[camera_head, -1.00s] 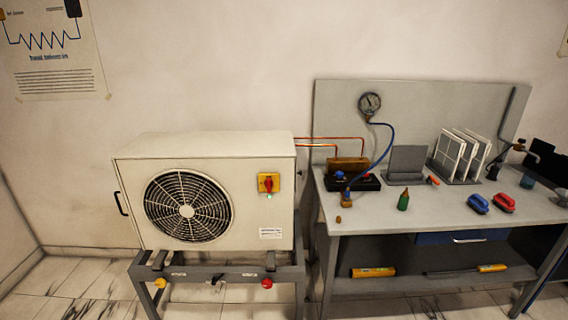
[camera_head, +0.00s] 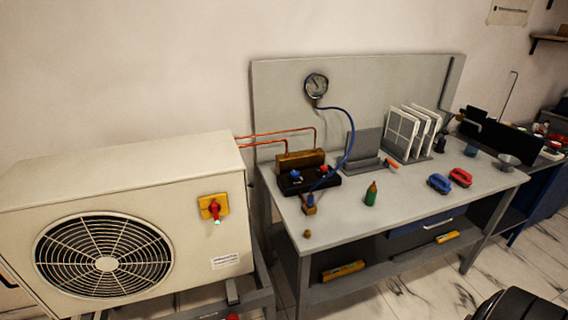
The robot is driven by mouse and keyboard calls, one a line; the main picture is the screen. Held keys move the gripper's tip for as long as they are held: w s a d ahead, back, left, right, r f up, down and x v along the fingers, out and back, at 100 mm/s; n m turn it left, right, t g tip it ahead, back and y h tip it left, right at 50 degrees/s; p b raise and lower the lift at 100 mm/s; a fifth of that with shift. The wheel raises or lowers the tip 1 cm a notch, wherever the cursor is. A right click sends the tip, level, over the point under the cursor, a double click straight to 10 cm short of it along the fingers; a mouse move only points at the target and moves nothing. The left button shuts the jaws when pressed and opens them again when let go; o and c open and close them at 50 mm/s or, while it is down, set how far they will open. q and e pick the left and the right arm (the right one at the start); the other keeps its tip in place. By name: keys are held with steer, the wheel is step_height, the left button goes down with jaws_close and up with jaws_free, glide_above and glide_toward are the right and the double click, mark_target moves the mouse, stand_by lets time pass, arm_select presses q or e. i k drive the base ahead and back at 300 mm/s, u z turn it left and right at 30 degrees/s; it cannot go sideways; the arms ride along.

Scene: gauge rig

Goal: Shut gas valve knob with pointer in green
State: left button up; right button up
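A round dial gauge (camera_head: 316,86) hangs on the grey back panel above the workbench; its pointer and any green zone are too small to read. A black block (camera_head: 312,184) at the bench's left end carries a blue knob (camera_head: 296,175) and a red knob (camera_head: 323,169). I cannot tell which knob is the gas valve or how far either is turned. Neither of my grippers is in view.
A white fan unit (camera_head: 190,170) stands left of the workbench (camera_head: 340,228), with copper pipes (camera_head: 280,133) between them. A green bottle (camera_head: 371,194), blue and red handled tools, and white filter panels (camera_head: 402,130) are on the bench. Its front middle is mostly clear.

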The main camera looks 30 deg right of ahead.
mark_target(293, 174)
steer(key=z, duration=0.35)
steer(key=i, duration=0.8)
steer(key=z, duration=0.65)
